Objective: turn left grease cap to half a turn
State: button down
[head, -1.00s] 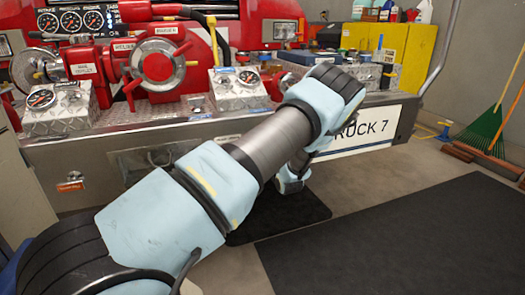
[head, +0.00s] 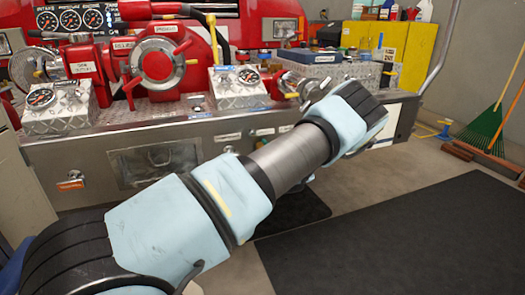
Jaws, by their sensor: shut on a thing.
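My arm crosses the middle of the head view, and its light blue outer joint is in front of the right part of the truck's bumper (head: 190,130). I cannot make out the left grease cap for certain. A small cluster of metal fittings (head: 292,86) shows right of the gauge box, partly covered by my arm.
A red pump panel with a round chrome-rimmed port (head: 157,64) and gauge boxes (head: 240,84) stand on the bumper. A metal toolbox (head: 325,68) and yellow cabinet (head: 400,48) are at the right. A dark mat (head: 400,225) covers open floor.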

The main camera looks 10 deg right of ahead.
jog(key=shift+f+m, duration=0.1)
jog(key=shift+m, duration=1.2)
jog(key=shift+c, duration=1.4)
grip_release()
jog(key=shift+s, duration=0.1)
jog(key=s+d, duration=0.1)
jog(key=s, duration=0.9)
jog(key=shift+s+d, duration=0.25)
jog(key=shift+d, duration=0.05)
